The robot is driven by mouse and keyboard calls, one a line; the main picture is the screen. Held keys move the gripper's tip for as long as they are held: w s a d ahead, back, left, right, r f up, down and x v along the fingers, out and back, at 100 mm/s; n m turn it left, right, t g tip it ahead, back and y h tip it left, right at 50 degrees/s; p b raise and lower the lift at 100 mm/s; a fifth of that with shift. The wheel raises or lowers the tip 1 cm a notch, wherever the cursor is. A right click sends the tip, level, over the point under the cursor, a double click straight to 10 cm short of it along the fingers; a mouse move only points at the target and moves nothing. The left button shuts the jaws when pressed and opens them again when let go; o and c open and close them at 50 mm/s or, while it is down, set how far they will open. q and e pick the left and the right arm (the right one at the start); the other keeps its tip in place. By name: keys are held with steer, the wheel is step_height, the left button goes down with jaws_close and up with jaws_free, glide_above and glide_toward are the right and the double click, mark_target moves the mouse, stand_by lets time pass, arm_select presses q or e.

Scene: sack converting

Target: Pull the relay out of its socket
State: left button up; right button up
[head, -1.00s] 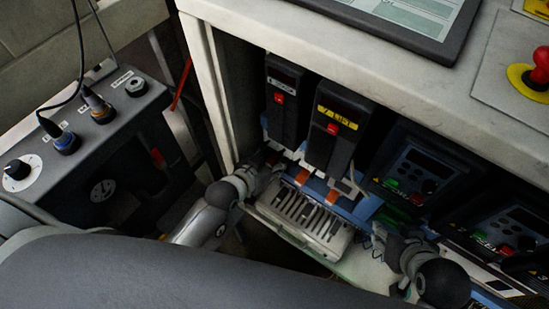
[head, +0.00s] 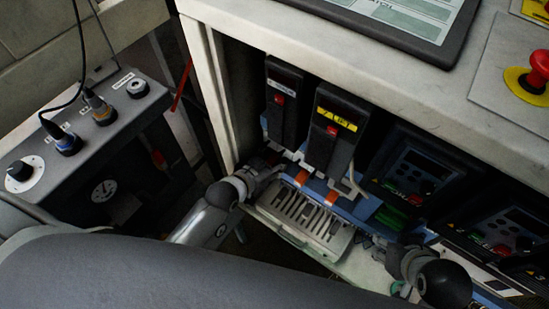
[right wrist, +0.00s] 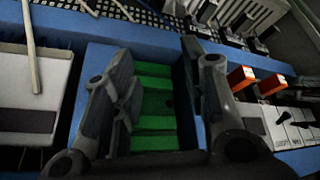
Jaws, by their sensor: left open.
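Two small orange blocks, one left (head: 301,177) and one right (head: 331,197), sit on a blue strip (head: 345,208) inside the cabinet. They look like relays; I cannot tell which one is meant. They also show at the right of the right wrist view (right wrist: 241,78). My left gripper (head: 272,164) is open, left of the orange blocks, its fingertips partly lost in shadow. My right gripper (head: 378,246) is low, right of the slotted tray. In the right wrist view its fingers (right wrist: 165,95) are apart, with a green surface (right wrist: 153,110) in a blue surround visible between them.
Two tall black units (head: 285,105) (head: 338,130) hang above the orange blocks. A pale slotted tray (head: 310,218) lies below them. Dark display modules (head: 410,172) stand at the right. A control box (head: 100,125) stands at the left. The cabinet's left post (head: 205,85) is near my left arm.

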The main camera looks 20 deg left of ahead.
steer(key=shift+s+d+f+g, duration=0.15)
steer(key=shift+s+g, duration=0.1)
steer(key=shift+s, duration=0.25)
steer(key=shift+s+d+f+g, duration=0.1)
steer(key=shift+s+g, duration=0.15)
steer(key=shift+s, duration=0.25)
arm_select(q)
steer(key=shift+c, duration=0.2)
jaws_close()
arm_select(e)
steer(key=shift+w, duration=0.15)
arm_select(q)
steer(key=shift+s+f, duration=0.1)
arm_select(e)
steer(key=shift+d+r, duration=0.1)
